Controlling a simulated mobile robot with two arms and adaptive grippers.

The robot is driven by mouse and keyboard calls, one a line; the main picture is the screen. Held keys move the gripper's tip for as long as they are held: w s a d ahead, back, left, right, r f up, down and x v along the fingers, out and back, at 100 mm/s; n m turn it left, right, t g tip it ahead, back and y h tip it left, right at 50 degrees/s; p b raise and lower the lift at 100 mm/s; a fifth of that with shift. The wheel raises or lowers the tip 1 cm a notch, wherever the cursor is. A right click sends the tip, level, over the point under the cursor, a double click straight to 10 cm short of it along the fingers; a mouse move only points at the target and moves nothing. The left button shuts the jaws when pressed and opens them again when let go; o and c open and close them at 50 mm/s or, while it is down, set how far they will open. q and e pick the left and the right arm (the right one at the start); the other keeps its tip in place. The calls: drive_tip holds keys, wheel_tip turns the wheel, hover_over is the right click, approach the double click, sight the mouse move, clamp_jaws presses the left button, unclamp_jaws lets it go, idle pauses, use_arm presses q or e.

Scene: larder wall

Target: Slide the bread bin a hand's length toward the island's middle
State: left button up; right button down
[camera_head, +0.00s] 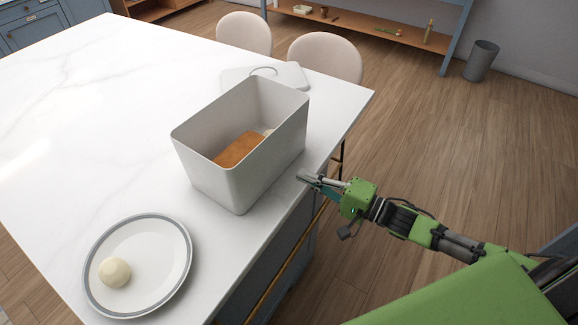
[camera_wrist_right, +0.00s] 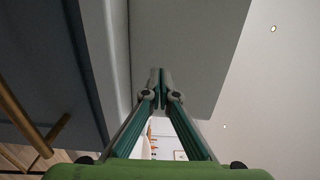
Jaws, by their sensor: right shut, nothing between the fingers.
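The bread bin (camera_head: 240,181) is a white, open-topped box standing upright on the white marble island (camera_head: 75,130), near its right edge. A brown loaf (camera_head: 241,149) and a small pale item, partly hidden by the wall, lie inside it. My right gripper (camera_head: 301,178) is shut and empty, with its fingertips just right of the bin's right side; I cannot tell whether they touch it. In the right wrist view, the shut fingertips (camera_wrist_right: 161,84) point at a plain grey surface (camera_wrist_right: 185,45) that looks like the bin's side. My left gripper is not in view.
A grey lid with a handle (camera_head: 290,77) lies behind the bin. A grey-rimmed plate (camera_head: 173,250) with a pale round ball (camera_head: 114,271) stands in front of it at the left. The marble left of the bin is clear. Two chairs (camera_head: 325,57) stand behind the island.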

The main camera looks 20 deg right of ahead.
sight(279, 165)
drive_tip(key=p+x, duration=0.1)
drive_tip(key=x, duration=0.3)
drive_tip(key=shift+r, duration=0.15)
drive_tip(key=shift+w+a, duration=0.5)
drive_tip(key=b+x, duration=0.2)
drive_tip(key=x, duration=0.6)
drive_tip(key=b+x, duration=0.3)
drive_tip(key=x, duration=0.6)
drive_tip(key=shift+f, duration=0.2)
drive_tip(key=shift+w+a+r, duration=0.1)
drive_tip(key=shift+w+a, duration=0.2)
drive_tip(key=shift+a, duration=0.05)
drive_tip(key=shift+s, duration=0.1)
